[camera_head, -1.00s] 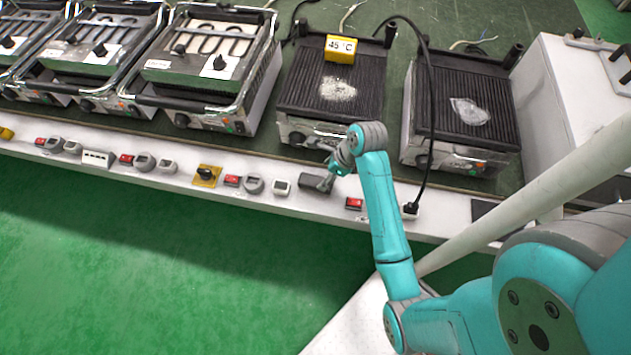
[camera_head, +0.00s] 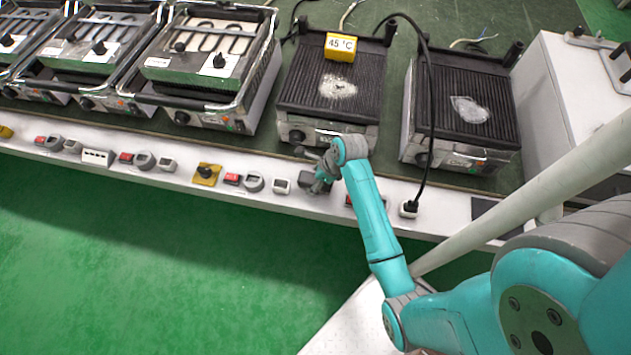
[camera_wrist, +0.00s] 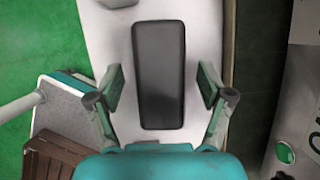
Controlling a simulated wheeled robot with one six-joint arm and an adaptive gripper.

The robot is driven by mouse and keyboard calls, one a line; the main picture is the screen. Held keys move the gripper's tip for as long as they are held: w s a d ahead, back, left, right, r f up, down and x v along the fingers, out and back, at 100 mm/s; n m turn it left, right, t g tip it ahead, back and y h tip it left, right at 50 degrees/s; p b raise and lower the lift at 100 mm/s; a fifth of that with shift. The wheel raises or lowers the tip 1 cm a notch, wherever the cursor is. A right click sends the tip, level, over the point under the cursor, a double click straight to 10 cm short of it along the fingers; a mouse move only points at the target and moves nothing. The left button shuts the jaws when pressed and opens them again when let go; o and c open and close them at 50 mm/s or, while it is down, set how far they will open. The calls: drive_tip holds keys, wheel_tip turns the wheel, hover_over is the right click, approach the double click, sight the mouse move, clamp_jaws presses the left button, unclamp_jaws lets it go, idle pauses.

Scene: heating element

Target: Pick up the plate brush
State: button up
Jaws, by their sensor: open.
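The plate brush seems to be the dark grey rectangular block (camera_wrist: 158,72) with rounded corners, lying on the white ledge. In the head view, the brush (camera_head: 304,181) is partly covered by my gripper. My gripper (camera_wrist: 161,84) is open, with one finger on each side of the brush and a visible gap on both sides in the wrist view. In the head view, my gripper (camera_head: 321,181) is over the brush at the front of the ledge. I cannot tell its exact height above the brush.
Contact grills with ridged plates (camera_head: 335,90) (camera_head: 466,105) stand behind the ledge (camera_head: 285,201). A yellow 45 °C sign (camera_head: 341,47) sits on one. A black cable (camera_head: 429,120) runs down to a socket (camera_head: 409,208). Red switches (camera_head: 232,179) and dials line the ledge. Green floor lies in front.

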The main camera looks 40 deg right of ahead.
drive_tip(key=shift+f, duration=0.25)
idle(0.4)
drive_tip(key=c, duration=1.3)
